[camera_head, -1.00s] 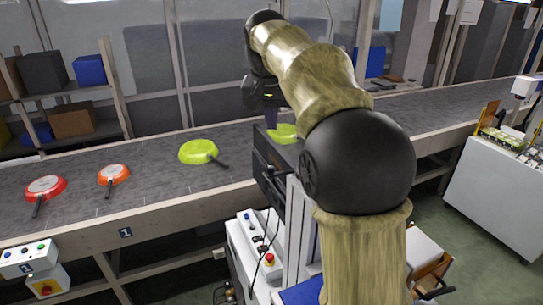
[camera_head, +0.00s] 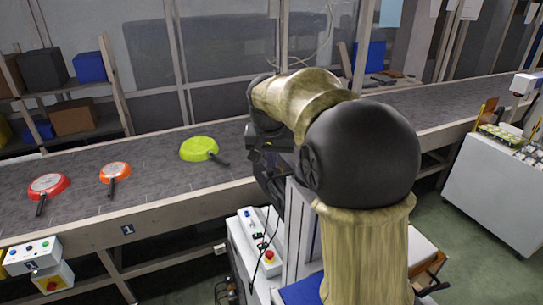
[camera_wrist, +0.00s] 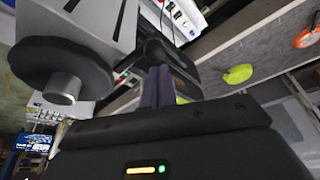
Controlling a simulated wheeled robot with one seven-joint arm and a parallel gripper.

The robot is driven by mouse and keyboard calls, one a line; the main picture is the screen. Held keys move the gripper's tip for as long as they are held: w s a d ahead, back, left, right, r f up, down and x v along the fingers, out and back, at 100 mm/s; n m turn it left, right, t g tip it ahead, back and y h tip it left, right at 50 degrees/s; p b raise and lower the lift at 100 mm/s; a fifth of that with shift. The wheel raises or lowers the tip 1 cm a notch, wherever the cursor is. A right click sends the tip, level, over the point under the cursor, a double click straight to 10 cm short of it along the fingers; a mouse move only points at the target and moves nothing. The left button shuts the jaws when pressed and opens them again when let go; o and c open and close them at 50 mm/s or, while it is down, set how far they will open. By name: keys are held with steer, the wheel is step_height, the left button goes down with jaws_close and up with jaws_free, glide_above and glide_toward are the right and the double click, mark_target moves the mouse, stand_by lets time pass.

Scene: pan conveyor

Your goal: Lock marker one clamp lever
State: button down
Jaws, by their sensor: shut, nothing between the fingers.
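My gripper shows in the wrist view with its dark purple fingers (camera_wrist: 156,86) together and nothing between them. A black jointed part (camera_wrist: 155,50) lies just beyond the fingertips; I cannot tell whether it is the clamp lever or whether they touch. A grey block with a black disc and metal cylinder (camera_wrist: 65,85) is close on the left of that view. A small plate marked 1 (camera_head: 127,230) is on the conveyor's front rail. In the head view my arm hides the fingers and most of the dark fixture beside the conveyor.
The conveyor (camera_head: 80,200) carries a red pan (camera_head: 48,185), an orange pan (camera_head: 115,171) and a green pan (camera_head: 198,149). A white control cabinet (camera_head: 245,245) stands close to my arm. A white bench (camera_head: 495,185) is at the right.

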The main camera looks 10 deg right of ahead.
steer(key=shift+s+f, duration=0.15)
steer(key=shift+a, duration=0.1)
steer(key=shift+s+a+f+b, duration=0.1)
steer(key=shift+s+b, duration=0.35)
steer(key=shift+s, duration=0.2)
steer(key=shift+w, duration=0.1)
steer(key=shift+w+p, duration=0.5)
steer(key=shift+w, duration=0.1)
